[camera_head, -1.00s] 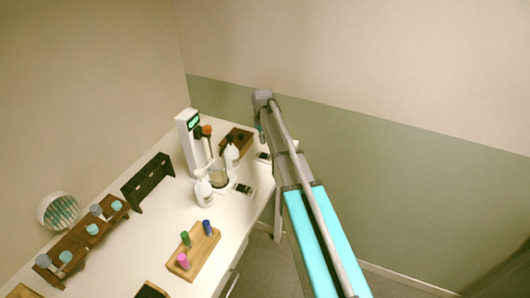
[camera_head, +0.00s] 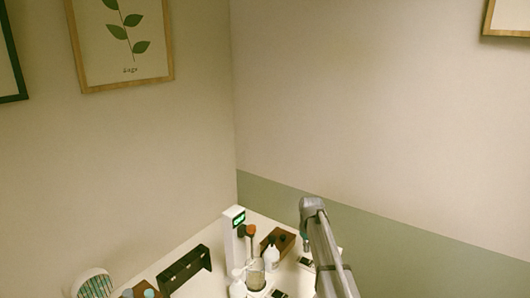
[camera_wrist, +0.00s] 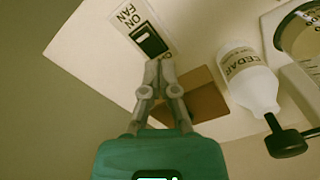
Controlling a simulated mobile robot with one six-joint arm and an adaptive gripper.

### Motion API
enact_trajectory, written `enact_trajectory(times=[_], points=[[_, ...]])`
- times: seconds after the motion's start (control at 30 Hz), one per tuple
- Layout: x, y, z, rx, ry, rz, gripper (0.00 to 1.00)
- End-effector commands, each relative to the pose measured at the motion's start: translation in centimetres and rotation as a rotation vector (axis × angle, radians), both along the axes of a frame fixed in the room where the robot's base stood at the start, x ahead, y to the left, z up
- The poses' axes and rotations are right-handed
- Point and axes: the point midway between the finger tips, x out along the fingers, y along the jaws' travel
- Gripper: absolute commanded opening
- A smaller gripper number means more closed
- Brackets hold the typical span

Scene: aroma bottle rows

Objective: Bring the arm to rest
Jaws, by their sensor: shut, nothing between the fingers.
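My gripper (camera_wrist: 160,70) is shut and empty in the wrist view, its fingertips together. Behind the tips, in the picture, are a fan switch plate (camera_wrist: 147,35) marked ON FAN and a brown wooden block (camera_wrist: 203,100). The gripper is small and partly hidden there.
The white table (camera_head: 215,285) carries a white device with a green display (camera_head: 234,235), a brown wooden holder (camera_head: 283,238), white bottles (camera_head: 272,257), a glass beaker (camera_head: 256,276) and a dark rack (camera_head: 185,268). Walls close off the back and right.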

Motion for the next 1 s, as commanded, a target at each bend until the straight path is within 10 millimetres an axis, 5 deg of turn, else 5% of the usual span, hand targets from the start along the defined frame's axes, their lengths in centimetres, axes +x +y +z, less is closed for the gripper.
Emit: enact_trajectory(times=[0.7,1.0], points=[[-22.7,0.2,0.0,-0.001,0.001,-0.311,0.0],[-26.4,0.2,0.0,-0.001,0.001,-0.376,0.0]])
